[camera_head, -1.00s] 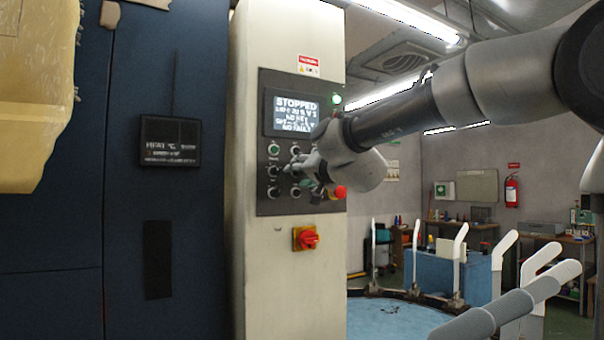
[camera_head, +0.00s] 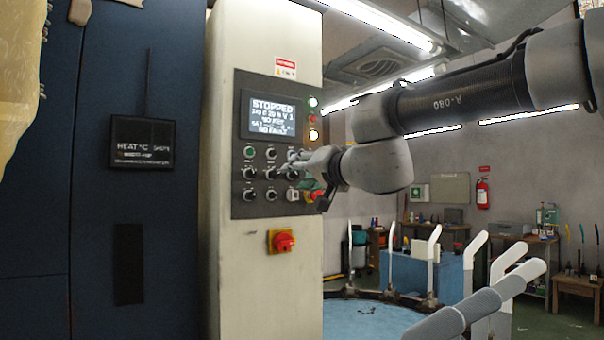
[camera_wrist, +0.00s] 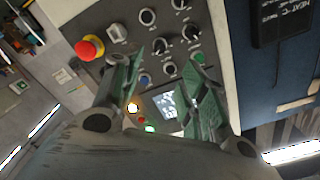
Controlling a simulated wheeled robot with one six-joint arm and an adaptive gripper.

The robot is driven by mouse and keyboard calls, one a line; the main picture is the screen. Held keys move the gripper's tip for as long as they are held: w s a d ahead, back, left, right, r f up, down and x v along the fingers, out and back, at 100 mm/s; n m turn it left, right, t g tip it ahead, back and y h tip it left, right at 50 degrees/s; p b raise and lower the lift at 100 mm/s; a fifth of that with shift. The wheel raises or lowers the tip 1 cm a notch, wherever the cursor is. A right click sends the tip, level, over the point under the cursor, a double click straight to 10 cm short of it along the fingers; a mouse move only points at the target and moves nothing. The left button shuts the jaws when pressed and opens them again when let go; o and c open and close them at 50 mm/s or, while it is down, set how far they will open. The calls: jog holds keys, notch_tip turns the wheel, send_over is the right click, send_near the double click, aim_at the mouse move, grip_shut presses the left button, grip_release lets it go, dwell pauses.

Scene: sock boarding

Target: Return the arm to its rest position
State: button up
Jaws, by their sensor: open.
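My gripper (camera_head: 299,170) is open and empty in front of the control panel (camera_head: 240,208), at the panel's right side in the head view. In the wrist view its two green fingers (camera_wrist: 160,88) stand apart with panel knobs and the screen (camera_wrist: 168,104) between and behind them. I cannot tell how small the gap to the panel is. My arm reaches in from the upper right. The panel screen (camera_head: 272,116) reads STOPPED, with lit lamps beside it.
A dark blue machine (camera_head: 150,220) stands left. White sock forms (camera_head: 434,255) ring a blue round table (camera_head: 370,318) at lower right. Open room lies right of the cabinet.

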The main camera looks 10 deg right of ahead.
dwell(0.4)
jog(key=s+f+n+g+y, duration=0.1)
jog(key=s+f+n+g, duration=0.25)
jog(key=f, duration=0.45)
jog(key=s+f+n+g+y, duration=0.1)
jog(key=s+f+n+g, duration=0.1)
jog(key=s+f+g, duration=0.5)
jog(key=s+d+f+g+h, duration=0.1)
jog(key=s+d+f+h, duration=0.2)
jog(key=s+d+f, duration=0.4)
jog(key=s+d+f+g+h, duration=0.1)
jog(key=s+d+f+h, duration=0.3)
jog(key=s+d+f, duration=0.3)
jog(key=d+f+m, duration=0.1)
jog(key=d, duration=0.4)
jog(key=shift+s+f+h, duration=0.25)
jog(key=shift+h, duration=0.05)
jog(key=shift+g, duration=0.25)
